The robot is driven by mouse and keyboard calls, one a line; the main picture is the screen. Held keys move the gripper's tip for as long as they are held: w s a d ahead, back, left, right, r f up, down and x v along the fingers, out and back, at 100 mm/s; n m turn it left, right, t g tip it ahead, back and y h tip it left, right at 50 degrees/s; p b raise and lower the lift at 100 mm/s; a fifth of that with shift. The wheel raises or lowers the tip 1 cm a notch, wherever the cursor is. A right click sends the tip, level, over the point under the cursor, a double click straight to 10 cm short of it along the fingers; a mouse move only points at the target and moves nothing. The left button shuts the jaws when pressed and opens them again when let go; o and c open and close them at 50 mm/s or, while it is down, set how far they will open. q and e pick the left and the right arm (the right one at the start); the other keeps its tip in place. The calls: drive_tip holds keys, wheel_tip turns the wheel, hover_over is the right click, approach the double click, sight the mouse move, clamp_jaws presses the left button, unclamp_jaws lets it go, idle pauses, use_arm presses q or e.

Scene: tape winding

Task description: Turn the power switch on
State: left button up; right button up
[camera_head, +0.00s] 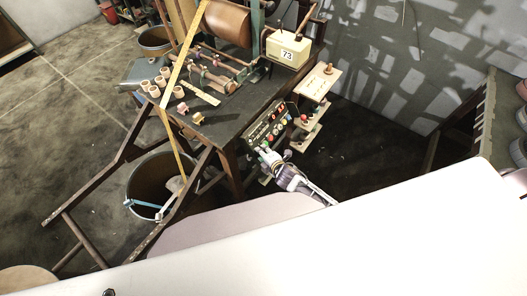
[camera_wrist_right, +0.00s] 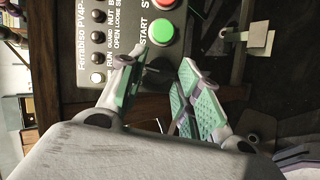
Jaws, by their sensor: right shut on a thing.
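The dark control panel (camera_head: 266,128) with coloured buttons is mounted on the front of the machine table. I cannot make out which control is the power switch. My right gripper (camera_head: 264,152) is at the panel's lower end. In the wrist view its fingers (camera_wrist_right: 168,72) stand apart, their tips just below the START button. My left gripper is not in view.
The machine table (camera_head: 215,118) holds rollers, wooden spools (camera_head: 162,82) and a box marked 73 (camera_head: 288,51). A small wooden stand (camera_head: 318,84) is right of the panel. A dark bucket (camera_head: 152,192) stands on the floor at left. A white surface fills the front.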

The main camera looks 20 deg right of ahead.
drive_tip(key=m+g+p, duration=0.1)
drive_tip(key=m+p, duration=0.1)
drive_tip(key=p, duration=0.1)
drive_tip(key=m+p, duration=0.2)
drive_tip(key=p, duration=0.1)
drive_tip(key=shift+w+d+r+g, duration=0.1)
drive_tip(key=shift+w+r+g, duration=0.1)
drive_tip(key=shift+g, duration=0.2)
idle(0.3)
drive_tip(key=o, duration=1)
